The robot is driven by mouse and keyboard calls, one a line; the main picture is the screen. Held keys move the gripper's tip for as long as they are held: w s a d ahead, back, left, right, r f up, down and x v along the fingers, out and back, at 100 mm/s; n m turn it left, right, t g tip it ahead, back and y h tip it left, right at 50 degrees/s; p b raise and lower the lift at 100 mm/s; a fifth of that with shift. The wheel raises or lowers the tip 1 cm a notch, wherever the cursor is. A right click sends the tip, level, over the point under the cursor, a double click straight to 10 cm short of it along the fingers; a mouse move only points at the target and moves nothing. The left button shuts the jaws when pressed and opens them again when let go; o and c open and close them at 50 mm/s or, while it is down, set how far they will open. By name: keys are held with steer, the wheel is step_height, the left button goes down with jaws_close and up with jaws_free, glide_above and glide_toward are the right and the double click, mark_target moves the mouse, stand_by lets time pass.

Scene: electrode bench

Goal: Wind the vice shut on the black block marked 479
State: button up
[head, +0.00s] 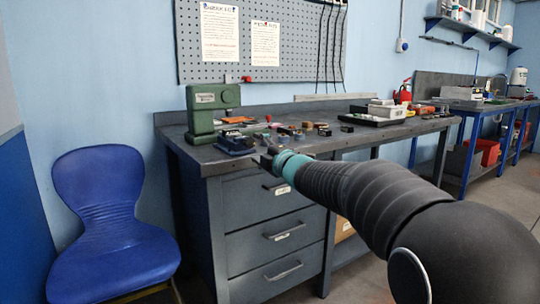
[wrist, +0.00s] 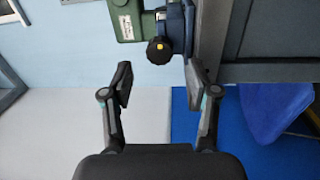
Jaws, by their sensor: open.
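The blue vice (head: 236,143) sits at the front left corner of the bench, beside a green machine (head: 213,112). In the wrist view the vice (wrist: 178,28) shows at the top, with a black round knob (wrist: 160,49) with a yellow centre in front of it. My gripper (wrist: 158,84) is open and empty; the knob lies beyond the gap between its fingertips, apart from them. In the head view my gripper (head: 268,156) is at the bench's front edge, right of the vice. Several small dark blocks lie on the bench; no 479 marking is readable, and the vice's jaws cannot be made out.
The grey bench (head: 270,150) has drawers below its front edge. A blue chair (head: 110,225) stands to its left. Small items and a black tray (head: 375,119) lie farther right on the bench top. The green machine (wrist: 127,20) is close beside the knob.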

steer(key=v, duration=0.5)
steer(key=shift+s+d, duration=0.25)
steer(key=shift+s, duration=0.05)
steer(key=d+f+m+g+h, duration=0.1)
steer(key=d+f+m+h, duration=0.65)
steer(key=f+m, duration=0.2)
steer(key=s+d+f+m+g+h, duration=0.3)
steer(key=s+d+f+m, duration=0.2)
steer(key=s+f, duration=0.1)
steer(key=s+d+f+m+g, duration=0.1)
steer(key=s+f+m+g, duration=0.1)
steer(key=s, duration=0.9)
steer(key=s+d+f+m+g, duration=0.1)
steer(key=s+f+m+g, duration=0.1)
steer(key=s, duration=0.9)
steer(key=s+d+f+m+g, duration=0.2)
steer(key=s+m, duration=0.3)
steer(key=s, duration=0.7)
steer(key=shift+f+m, duration=0.35)
steer(key=shift+f, duration=0.3)
